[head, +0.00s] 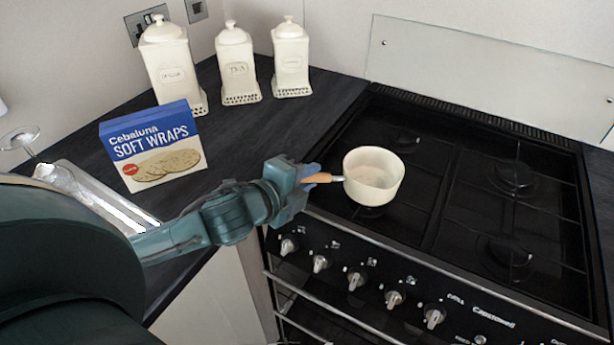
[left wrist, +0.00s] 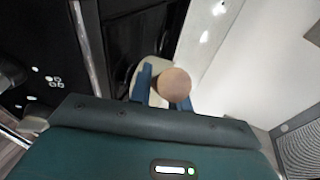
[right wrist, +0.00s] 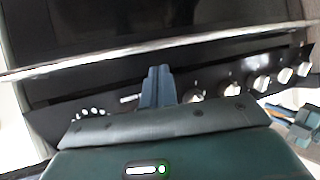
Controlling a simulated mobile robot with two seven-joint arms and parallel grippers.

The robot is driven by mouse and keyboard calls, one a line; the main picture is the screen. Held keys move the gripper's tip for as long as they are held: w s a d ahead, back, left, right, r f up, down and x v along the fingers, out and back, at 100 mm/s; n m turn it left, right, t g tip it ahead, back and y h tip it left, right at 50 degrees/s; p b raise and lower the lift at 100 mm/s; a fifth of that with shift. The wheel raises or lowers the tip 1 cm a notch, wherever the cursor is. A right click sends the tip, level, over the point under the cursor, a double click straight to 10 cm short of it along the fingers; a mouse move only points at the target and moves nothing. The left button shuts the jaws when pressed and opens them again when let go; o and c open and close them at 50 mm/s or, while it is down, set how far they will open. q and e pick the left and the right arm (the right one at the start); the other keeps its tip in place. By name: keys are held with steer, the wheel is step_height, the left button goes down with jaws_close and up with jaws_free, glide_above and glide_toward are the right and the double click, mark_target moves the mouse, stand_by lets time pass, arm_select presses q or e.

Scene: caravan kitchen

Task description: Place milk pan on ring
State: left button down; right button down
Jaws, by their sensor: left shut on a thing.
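The cream milk pan (head: 374,174) is upright over the front left ring (head: 369,211) of the black hob. It hides most of that ring, and I cannot tell whether its base touches. My left gripper (head: 311,178) is shut on the pan's wooden handle (head: 322,178), left of the bowl. In the left wrist view the round handle end (left wrist: 174,82) shows between the blue fingers, with part of the cream pan behind. My right gripper (right wrist: 157,87) is shut and empty in front of the cooker's knob panel; it is out of the head view.
The other rings, such as the back right one (head: 516,177), are clear. A Soft Wraps box (head: 155,150) and several cream canisters (head: 237,65) stand on the dark worktop left of the hob. Knobs (head: 357,281) line the cooker front.

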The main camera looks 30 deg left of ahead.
arm_select(q)
steer(key=c, duration=1.3)
jaws_free()
steer(key=shift+f, duration=0.1)
arm_select(e)
steer(key=shift+f, duration=0.15)
arm_select(q)
steer(key=shift+r, duration=0.2)
steer(key=p+v, duration=0.5)
steer(key=v, duration=0.7)
arm_select(e)
steer(key=shift+s+d+r+m+g+h, duration=0.2)
steer(key=shift+s+d+g, duration=0.1)
steer(key=shift+d, duration=0.15)
steer(key=shift+s+d+r+m+g+h, duration=0.2)
steer(key=shift+s+d, duration=0.05)
steer(key=shift+d, duration=0.2)
arm_select(q)
steer(key=shift+f, duration=0.1)
